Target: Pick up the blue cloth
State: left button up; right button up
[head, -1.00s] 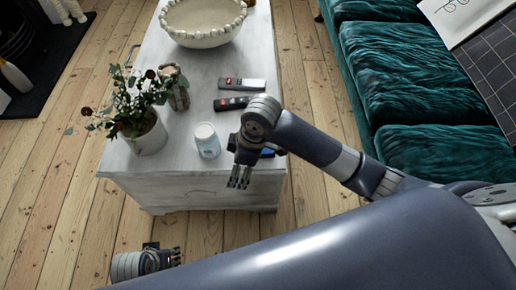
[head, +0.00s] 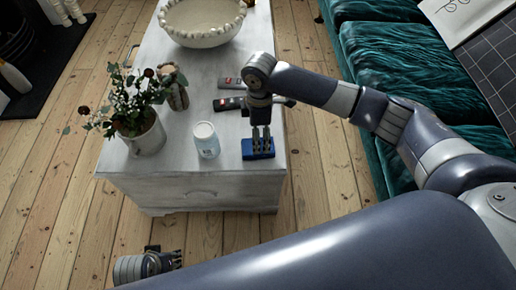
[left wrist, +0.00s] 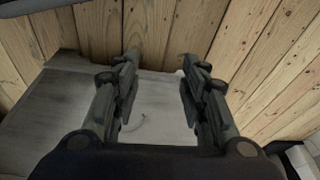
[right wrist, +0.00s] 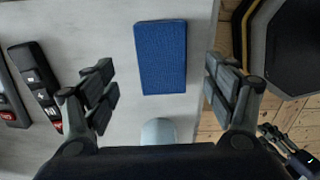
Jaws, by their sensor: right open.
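The blue cloth (head: 247,152) is a small flat folded rectangle on the white chest near its front right corner. In the right wrist view the cloth (right wrist: 162,58) lies flat, centred between the spread fingers and a little ahead of them. My right gripper (head: 262,148) points down over the cloth, its fingers hiding part of it. In its wrist view the right gripper (right wrist: 160,82) is open and empty; I cannot tell whether its tips touch the chest. My left gripper (head: 172,259) is low at the lower left, in front of the chest. Its wrist view shows it (left wrist: 158,70) open and empty.
On the white chest (head: 190,188), a white candle jar (head: 206,142) stands left of the cloth. Dark remotes (head: 229,103) lie behind. A potted plant (head: 146,137), a jar (head: 176,90) and a beaded bowl (head: 203,22) stand farther off. A teal sofa (head: 410,65) is at right.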

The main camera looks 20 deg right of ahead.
notch_tip(320, 180, down, 5)
jog(key=shift+s+r+b, duration=0.1)
jog(key=shift+s+b, duration=0.05)
jog(key=shift+b, duration=0.65)
jog(key=shift+f, duration=0.3)
pick_arm(q)
notch_tip(320, 180, up, 6)
jog(key=shift+r, duration=0.2)
jog(key=shift+s+a, duration=0.1)
pick_arm(e)
jog(key=shift+c, duration=0.5)
jog(key=c, duration=1)
